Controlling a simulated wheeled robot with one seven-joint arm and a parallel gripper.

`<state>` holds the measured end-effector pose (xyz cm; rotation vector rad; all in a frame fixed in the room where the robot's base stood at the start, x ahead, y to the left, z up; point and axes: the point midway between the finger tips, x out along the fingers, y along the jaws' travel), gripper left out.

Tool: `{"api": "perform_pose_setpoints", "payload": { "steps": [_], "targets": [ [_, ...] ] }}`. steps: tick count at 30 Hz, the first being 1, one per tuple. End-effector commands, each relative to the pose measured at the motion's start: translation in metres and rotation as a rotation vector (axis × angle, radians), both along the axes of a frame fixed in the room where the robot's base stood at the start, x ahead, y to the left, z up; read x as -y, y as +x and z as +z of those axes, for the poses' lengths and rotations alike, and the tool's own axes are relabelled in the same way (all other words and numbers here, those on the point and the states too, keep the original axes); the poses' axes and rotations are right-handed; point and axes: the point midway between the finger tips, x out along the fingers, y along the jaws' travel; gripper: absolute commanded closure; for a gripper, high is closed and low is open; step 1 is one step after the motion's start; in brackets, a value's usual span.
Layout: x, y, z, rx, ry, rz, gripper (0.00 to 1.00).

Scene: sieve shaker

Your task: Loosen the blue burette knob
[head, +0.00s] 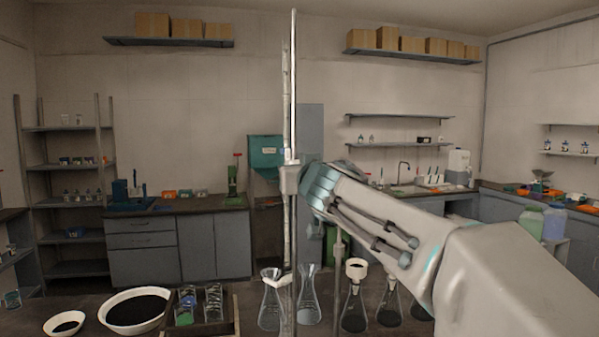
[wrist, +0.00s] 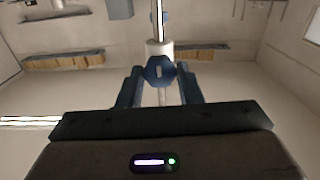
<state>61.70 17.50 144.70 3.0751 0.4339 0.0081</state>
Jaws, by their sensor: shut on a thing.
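The blue burette knob (wrist: 159,71) shows in the wrist view as a dark blue, roughly hexagonal piece with a pale slot in its face. My gripper (wrist: 160,76) has one finger on each side of it and is shut on it. In the head view my gripper (head: 306,180) reaches in from the right to the pale clamp (head: 291,178) on the upright metal rod (head: 294,90). The knob is hidden there behind the gripper. The slim burette (head: 286,105) stands upright along the rod.
Flasks stand on the front bench near the rod, among them a clear one (head: 309,295) and a dark-filled one with a funnel (head: 355,300). White bowls (head: 130,292) and a tray (head: 237,318) with glass beakers are at the left. Space above the bench is mostly clear.

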Motion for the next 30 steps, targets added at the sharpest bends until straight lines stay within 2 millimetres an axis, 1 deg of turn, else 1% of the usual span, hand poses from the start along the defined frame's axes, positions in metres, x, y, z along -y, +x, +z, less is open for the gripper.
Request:
{"api": "perform_pose_setpoints", "payload": {
  "steps": [8,30],
  "targets": [
    [-0.0003,0.0,-0.0008,0.044,-0.157,-0.001,0.91],
    [-0.0029,-0.0006,-0.0024,0.237,-0.828,0.001,0.91]
  ]
}}
